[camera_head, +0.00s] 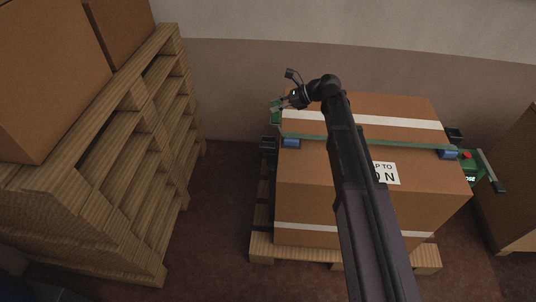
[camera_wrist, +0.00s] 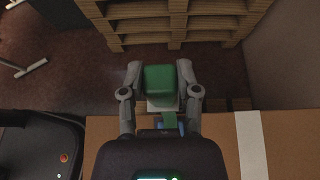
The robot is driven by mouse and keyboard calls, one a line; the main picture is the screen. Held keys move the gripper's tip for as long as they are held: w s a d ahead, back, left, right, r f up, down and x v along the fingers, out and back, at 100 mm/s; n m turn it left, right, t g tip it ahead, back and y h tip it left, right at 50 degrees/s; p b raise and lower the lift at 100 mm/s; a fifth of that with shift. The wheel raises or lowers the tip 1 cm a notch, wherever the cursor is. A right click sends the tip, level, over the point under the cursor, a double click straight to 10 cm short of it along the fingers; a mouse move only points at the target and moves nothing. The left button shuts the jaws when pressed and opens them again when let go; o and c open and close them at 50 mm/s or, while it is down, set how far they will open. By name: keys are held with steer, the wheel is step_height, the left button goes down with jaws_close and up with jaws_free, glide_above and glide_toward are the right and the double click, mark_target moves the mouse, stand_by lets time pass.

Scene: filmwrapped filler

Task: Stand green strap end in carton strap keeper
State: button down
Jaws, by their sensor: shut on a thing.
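A small dark holder (camera_head: 268,143) sits at the carton's left side. I cannot tell which of these is the strap keeper. A blue piece (camera_wrist: 168,121) is partly hidden below the strap end in the wrist view.
Stacked wooden pallets (camera_head: 110,150) bearing brown boxes (camera_head: 50,80) stand at left, with open floor (camera_head: 222,190) between. A green and dark device (camera_head: 480,172) with a red button is at the carton's right. A wall (camera_head: 240,80) is behind.

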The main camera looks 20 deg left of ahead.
steer(key=a+f+b, duration=0.1)
steer(key=f, duration=0.1)
steer(key=a+f+b, duration=0.1)
steer(key=a, duration=0.1)
steer(key=shift+w+f+b, duration=0.2)
steer(key=shift+f+b, duration=0.1)
steer(key=shift+f, duration=0.05)
step_height(320, 180, down, 6)
steer(key=b, duration=0.6)
steer(key=shift+f, duration=0.15)
stand_by(0.4)
steer(key=shift+f+b, duration=1.85)
steer(key=shift+b, duration=0.2)
steer(key=shift+f, duration=0.15)
steer(key=shift+c, duration=1.6)
jaws_free()
